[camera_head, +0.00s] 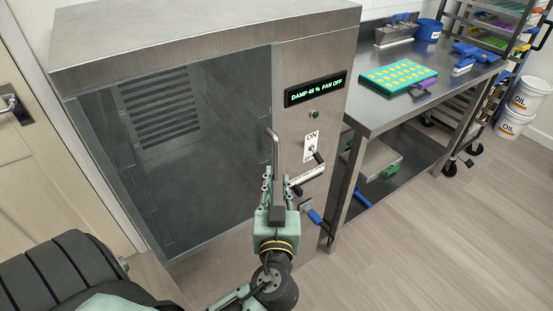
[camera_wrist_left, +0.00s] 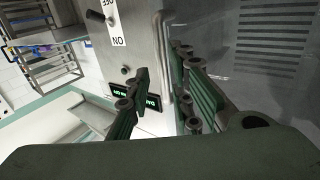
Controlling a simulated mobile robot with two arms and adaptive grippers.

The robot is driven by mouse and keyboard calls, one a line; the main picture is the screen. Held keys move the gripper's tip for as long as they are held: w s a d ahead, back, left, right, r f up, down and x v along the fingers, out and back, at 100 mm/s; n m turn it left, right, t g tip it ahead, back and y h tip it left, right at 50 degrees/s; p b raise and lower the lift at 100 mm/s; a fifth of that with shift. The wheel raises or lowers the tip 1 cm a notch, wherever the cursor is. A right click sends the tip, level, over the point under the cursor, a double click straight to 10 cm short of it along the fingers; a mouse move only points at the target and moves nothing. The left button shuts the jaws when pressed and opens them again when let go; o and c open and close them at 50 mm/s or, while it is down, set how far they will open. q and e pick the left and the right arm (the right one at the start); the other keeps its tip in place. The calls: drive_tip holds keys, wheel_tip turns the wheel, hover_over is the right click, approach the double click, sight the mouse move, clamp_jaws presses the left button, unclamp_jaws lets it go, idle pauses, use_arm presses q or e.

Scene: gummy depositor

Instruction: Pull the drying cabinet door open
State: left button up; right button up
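The drying cabinet (camera_head: 210,28) is a steel box with a dark glass door (camera_head: 205,150), which looks shut. A vertical bar handle (camera_head: 274,148) stands at the door's right edge; it also shows in the left wrist view (camera_wrist_left: 165,60). My left gripper (camera_head: 273,184) is upright at the handle's lower part. In the left wrist view its fingers (camera_wrist_left: 163,92) are apart, with the bar between them, nearer the right finger. I cannot tell whether either finger touches the bar. My right gripper is out of view.
Right of the handle, the cabinet front has a lit display (camera_head: 315,90) reading "DAMP 45 % FAN OFF" and a switch (camera_head: 312,150). A steel table (camera_head: 375,112) with a teal tray (camera_head: 398,76) stands close on the right. The floor (camera_head: 430,240) at front right is clear.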

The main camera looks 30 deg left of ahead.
sight(276, 162)
use_arm(q)
drive_tip(key=p+x, duration=0.1)
drive_tip(key=x, duration=0.2)
drive_tip(key=r+p+x, duration=0.1)
drive_tip(key=x, duration=0.2)
drive_tip(key=shift+a+r, duration=0.15)
drive_tip(key=shift+a, duration=0.15)
drive_tip(key=shift+w+a+p, duration=0.3)
drive_tip(key=shift+w+a, duration=0.05)
drive_tip(key=shift+w, duration=0.25)
clamp_jaws()
